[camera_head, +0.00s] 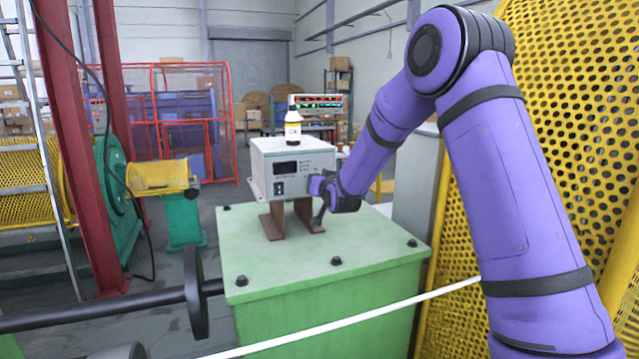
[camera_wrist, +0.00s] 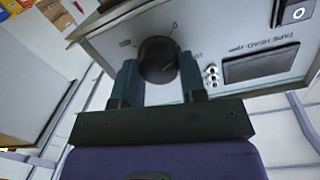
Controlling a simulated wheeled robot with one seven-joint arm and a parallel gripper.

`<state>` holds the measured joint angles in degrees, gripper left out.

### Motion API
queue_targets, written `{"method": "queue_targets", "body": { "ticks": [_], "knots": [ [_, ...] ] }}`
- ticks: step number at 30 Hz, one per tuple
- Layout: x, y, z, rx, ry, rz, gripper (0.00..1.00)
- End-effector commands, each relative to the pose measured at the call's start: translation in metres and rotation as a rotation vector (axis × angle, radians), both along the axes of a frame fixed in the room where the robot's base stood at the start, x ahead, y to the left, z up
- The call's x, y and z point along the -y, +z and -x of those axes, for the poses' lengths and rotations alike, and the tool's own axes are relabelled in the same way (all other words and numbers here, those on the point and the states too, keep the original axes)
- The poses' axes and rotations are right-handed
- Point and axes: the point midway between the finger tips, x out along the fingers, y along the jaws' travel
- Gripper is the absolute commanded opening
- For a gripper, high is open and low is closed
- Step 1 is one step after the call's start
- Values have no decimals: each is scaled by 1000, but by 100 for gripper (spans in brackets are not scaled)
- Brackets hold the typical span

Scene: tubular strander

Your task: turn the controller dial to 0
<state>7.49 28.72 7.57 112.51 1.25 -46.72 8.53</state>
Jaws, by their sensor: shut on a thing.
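The controller is a pale grey box (camera_head: 268,172) on brown metal feet atop a green pedestal. In the wrist view its panel (camera_wrist: 228,35) shows a round black dial (camera_wrist: 158,53) with printed marks around it, one of them a "0" up and right of the dial. A small light mark shows on the dial's lower right. My gripper (camera_wrist: 160,72) has one finger on each side of the dial and is shut on it. In the head view my gripper (camera_head: 319,200) is at the box's right end and the dial cannot be made out.
The green pedestal (camera_head: 330,262) has bolts on top. A yellow perforated guard (camera_head: 560,110) stands to the right, and a dark shaft with a disc (camera_head: 193,290) lies at left. A white bar crosses low in front.

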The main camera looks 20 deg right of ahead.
Motion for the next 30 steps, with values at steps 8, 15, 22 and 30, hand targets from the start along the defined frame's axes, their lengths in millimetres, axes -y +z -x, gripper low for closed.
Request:
{"method": "queue_targets", "body": {
  "ticks": [8,15,22,30],
  "knots": [
    [-2,-2,0,-2,1,227,15],
    [-2,-2,0,-3,1,359,15],
    [-2,-2,0,-3,1,423,15],
    [-2,-2,0,-2,1,440,15]
  ]
}}
